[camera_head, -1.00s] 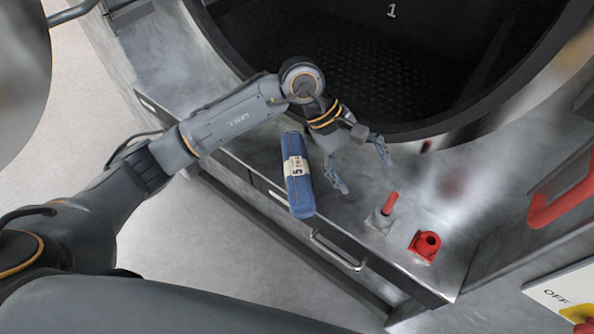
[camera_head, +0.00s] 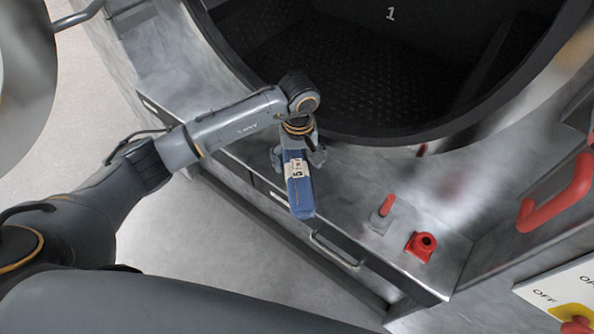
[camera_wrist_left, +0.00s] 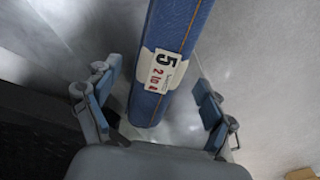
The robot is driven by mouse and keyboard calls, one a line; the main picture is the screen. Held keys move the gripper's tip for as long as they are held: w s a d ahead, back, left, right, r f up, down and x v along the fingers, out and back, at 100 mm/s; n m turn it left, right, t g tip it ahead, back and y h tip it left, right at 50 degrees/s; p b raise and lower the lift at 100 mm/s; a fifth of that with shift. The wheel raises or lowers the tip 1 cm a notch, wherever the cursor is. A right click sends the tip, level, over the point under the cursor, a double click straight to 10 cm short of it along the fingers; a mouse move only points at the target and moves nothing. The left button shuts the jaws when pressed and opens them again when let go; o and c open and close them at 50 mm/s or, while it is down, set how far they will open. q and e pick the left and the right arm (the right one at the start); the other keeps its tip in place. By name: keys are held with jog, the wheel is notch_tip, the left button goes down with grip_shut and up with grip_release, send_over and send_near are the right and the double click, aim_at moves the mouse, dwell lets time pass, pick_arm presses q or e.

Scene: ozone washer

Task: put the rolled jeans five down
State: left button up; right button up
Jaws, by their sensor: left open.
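The rolled jeans five (camera_head: 299,189) is a long blue roll with a white label marked 5. It lies on the metal ledge (camera_head: 350,185) in front of the drum opening, its near end at the ledge's front edge. My left gripper (camera_head: 298,160) is over the roll's far part, its fingers on either side. In the left wrist view the roll (camera_wrist_left: 174,55) runs between the two spread fingers of the left gripper (camera_wrist_left: 158,98), with gaps on both sides. The right gripper is not in view.
A small grey block with a red handle (camera_head: 386,206) and a red socket (camera_head: 421,245) stand to the right on the ledge. A drawer handle (camera_head: 334,250) sits on the front below. The dark drum (camera_head: 370,70) opens behind. A red handle (camera_head: 560,195) is at right.

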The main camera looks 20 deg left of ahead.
aim_at(297, 168)
pick_arm(q)
jog(key=f+p, duration=0.2)
jog(key=f, duration=0.2)
jog(key=shift+a+f, duration=0.2)
jog(key=shift+f+p, duration=0.3)
jog(key=shift+f, duration=0.1)
jog(key=shift+w, duration=0.1)
jog(key=shift+c, duration=0.4)
jog(key=c, duration=1.5)
